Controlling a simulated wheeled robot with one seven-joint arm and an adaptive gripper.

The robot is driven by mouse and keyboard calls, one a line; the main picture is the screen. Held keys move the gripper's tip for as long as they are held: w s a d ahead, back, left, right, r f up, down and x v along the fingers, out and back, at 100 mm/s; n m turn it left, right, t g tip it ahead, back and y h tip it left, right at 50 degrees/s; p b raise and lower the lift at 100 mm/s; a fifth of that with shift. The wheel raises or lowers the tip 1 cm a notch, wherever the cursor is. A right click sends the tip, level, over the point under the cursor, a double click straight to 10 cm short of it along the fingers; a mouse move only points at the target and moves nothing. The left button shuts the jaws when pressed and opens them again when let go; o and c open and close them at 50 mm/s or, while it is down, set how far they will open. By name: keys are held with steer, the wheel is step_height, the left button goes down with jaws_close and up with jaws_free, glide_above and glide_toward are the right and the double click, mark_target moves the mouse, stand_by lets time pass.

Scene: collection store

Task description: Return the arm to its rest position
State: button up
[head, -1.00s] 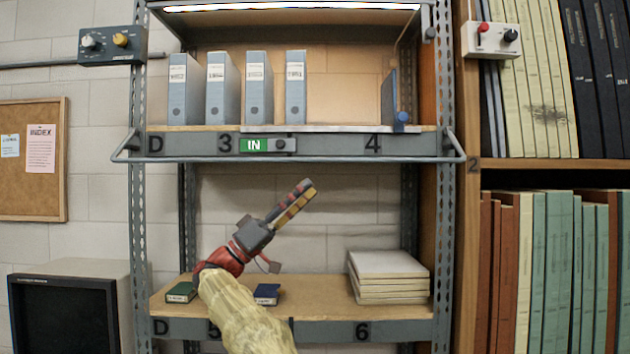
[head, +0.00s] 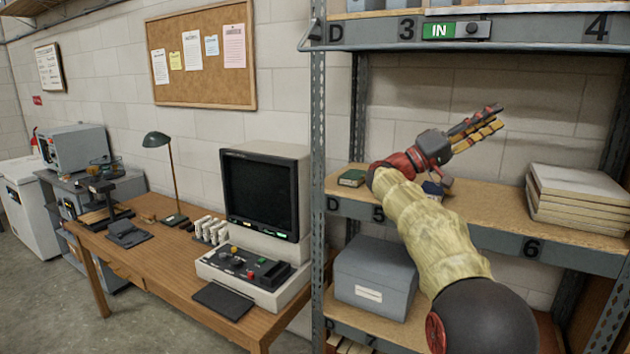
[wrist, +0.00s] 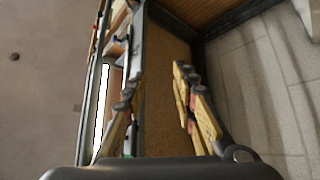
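My gripper (head: 499,116) is raised over the middle shelf (head: 480,207) of the grey rack, its fingers pointing up and to the right. The fingers stand apart with nothing between them; the wrist view shows the empty gap (wrist: 155,80). My arm, in a pale yellow sleeve, reaches up from the lower right and is stretched out toward the rack. It hides part of the shelf front and of a small blue book (head: 433,190).
A green book (head: 352,178) lies left of my wrist, and a stack of pale boards (head: 580,195) lies right. The upper shelf edge (head: 540,32) is above my gripper. A grey box (head: 375,275) sits below. A wooden desk (head: 150,245) with a monitor (head: 265,190) stands left.

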step_height(320, 180, down, 12)
steer(key=w+d+n+t+y, duration=0.2)
steer(key=d+n+t+y, duration=0.15)
steer(key=n, duration=0.25)
steer(key=s+a+f+n+y, duration=0.1)
steer(key=s+f+n+y, duration=0.15)
steer(key=f, duration=0.45)
steer(key=s+a+f+n+y, duration=0.1)
steer(key=s+f+y, duration=0.25)
steer(key=f, duration=0.35)
steer(key=s+a+f+y+p, duration=0.1)
steer(key=s+a+f+y, duration=0.6)
steer(key=s, duration=0.4)
steer(key=s+a+f+y, duration=0.5)
steer(key=s+a+f, duration=0.4)
steer(key=s, duration=0.3)
steer(key=s+a+t+y, duration=0.1)
steer(key=s+a, duration=0.2)
steer(key=s, duration=0.3)
steer(key=s+a+m+t+y, duration=0.1)
steer(key=s+a, duration=0.3)
steer(key=s, duration=0.3)
steer(key=shift+r+y+p, duration=0.35)
steer(key=shift+r+p, duration=0.05)
steer(key=shift+p, duration=0.05)
steer(key=shift+s+t, duration=0.1)
steer(key=shift+t, duration=0.15)
